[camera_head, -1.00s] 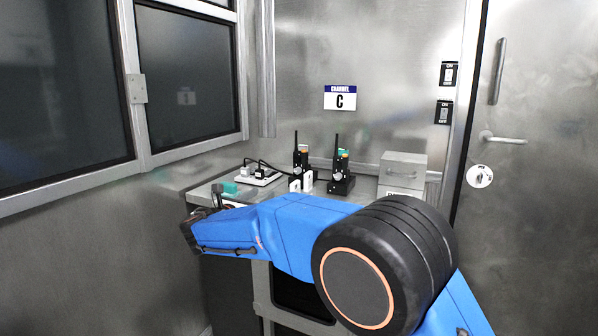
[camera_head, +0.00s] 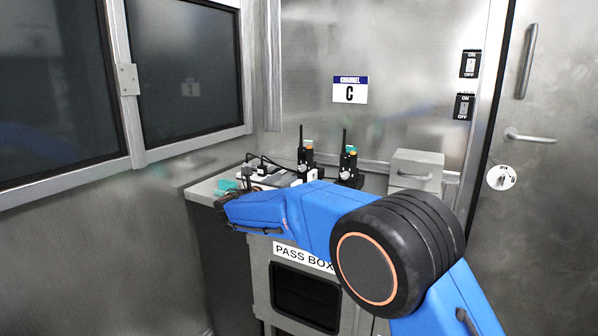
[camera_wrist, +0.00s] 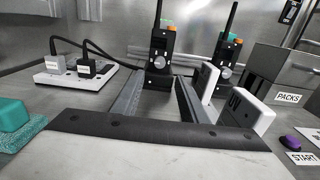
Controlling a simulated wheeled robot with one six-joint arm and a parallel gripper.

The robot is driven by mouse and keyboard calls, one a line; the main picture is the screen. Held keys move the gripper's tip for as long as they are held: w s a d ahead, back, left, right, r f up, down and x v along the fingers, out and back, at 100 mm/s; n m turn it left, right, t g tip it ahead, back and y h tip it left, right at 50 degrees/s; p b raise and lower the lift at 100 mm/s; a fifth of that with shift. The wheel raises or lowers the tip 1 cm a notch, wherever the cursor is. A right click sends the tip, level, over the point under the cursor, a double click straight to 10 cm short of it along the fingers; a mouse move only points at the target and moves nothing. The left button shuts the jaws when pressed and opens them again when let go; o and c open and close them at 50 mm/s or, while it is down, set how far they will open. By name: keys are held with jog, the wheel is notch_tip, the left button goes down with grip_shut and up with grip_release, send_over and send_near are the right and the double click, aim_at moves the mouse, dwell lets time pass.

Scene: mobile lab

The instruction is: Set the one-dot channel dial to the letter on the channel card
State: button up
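The right radio (camera_wrist: 225,55) has a similar knob. Dot marks and dial letters are too small to read. My gripper is open and empty, its two fingers apart and short of the left radio. In the head view my arm hides much of the bench.
A teal block (camera_wrist: 14,118) is nearer left. White upright pieces (camera_wrist: 243,108) stand close right of my gripper. A grey PACKS box (camera_wrist: 288,76) and a purple item (camera_wrist: 290,142) are farther right.

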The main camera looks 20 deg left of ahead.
aim_at(301, 169)
jog(key=w, duration=0.7)
jog(key=w+d, duration=0.1)
jog(key=w, duration=0.3)
grip_shut()
